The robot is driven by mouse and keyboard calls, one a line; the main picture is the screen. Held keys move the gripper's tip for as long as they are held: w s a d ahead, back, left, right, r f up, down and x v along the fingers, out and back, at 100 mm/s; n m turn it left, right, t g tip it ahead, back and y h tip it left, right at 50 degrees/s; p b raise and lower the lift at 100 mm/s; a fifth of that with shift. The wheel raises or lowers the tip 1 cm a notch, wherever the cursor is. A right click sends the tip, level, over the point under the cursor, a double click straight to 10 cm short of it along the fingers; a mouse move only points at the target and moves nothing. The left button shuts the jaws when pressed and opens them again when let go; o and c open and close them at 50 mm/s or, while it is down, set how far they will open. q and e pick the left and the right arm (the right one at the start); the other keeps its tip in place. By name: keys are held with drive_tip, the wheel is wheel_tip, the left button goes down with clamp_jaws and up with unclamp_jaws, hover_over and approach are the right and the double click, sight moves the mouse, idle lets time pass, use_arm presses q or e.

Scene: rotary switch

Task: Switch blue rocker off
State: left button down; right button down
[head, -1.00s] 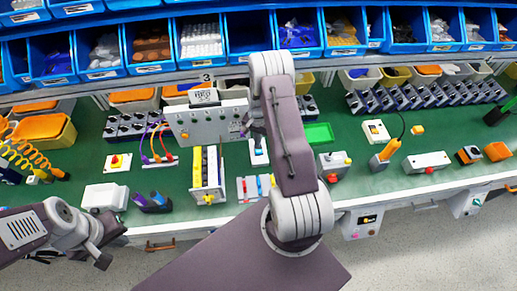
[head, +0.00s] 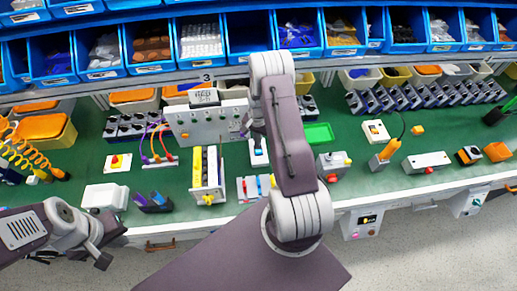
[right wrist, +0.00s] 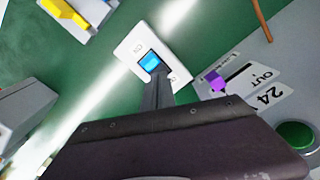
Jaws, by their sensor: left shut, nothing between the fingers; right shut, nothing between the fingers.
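The blue rocker (right wrist: 151,61) sits in a white switch plate (right wrist: 132,46) in the right wrist view. One label shows above-left of it; another, at the lower right, is partly hidden by my gripper. My right gripper (right wrist: 158,76) is shut and empty, its tip over the rocker's lower edge; I cannot tell whether it touches. In the head view the white plate (head: 259,158) shows partly behind my right arm, with my right gripper (head: 255,135) above it, mostly hidden by the arm. My left gripper (head: 103,255) is shut and empty at the lower left, off the bench's front edge.
A grey control panel (head: 195,125) stands left of the plate, and a white-framed unit with yellow and black bars (head: 208,175) stands below it. A green tray (head: 319,133) and a grey box (head: 330,162) lie to the right. Blue bins (head: 250,35) line the back.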

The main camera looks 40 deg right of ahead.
drive_tip(key=shift+f+b, duration=0.75)
drive_tip(key=shift+f, duration=0.25)
idle(0.6)
wheel_tip(320, 180, up, 7)
drive_tip(key=p, duration=0.5)
drive_tip(key=shift+r, duration=0.1)
idle(0.5)
